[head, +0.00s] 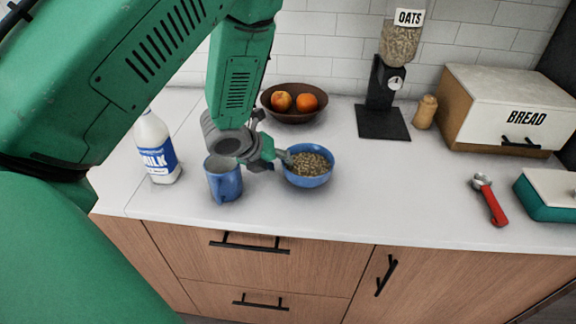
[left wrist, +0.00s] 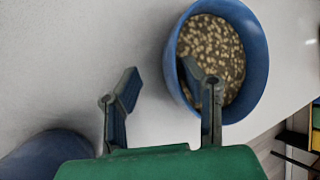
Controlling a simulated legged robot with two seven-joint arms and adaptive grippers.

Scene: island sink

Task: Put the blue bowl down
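The blue bowl (head: 308,182), filled with oats, appears to rest upright on the white counter, right of the blue mug. In the left wrist view the bowl (left wrist: 259,62) is at the upper right. My left gripper (head: 280,154) is at the bowl's left rim. In the left wrist view its fingers (left wrist: 162,76) are spread apart: one is over the oats inside the rim, the other is outside over the counter, with a gap to the bowl's wall. My right gripper is not in view.
A blue mug (head: 225,184) stands close under my left gripper, with a milk bottle (head: 156,150) farther left. A fruit bowl (head: 294,116), an oats dispenser (head: 384,100) and a bread box (head: 505,110) stand behind. A red-handled tool (head: 490,201) lies right. The counter right of the bowl is clear.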

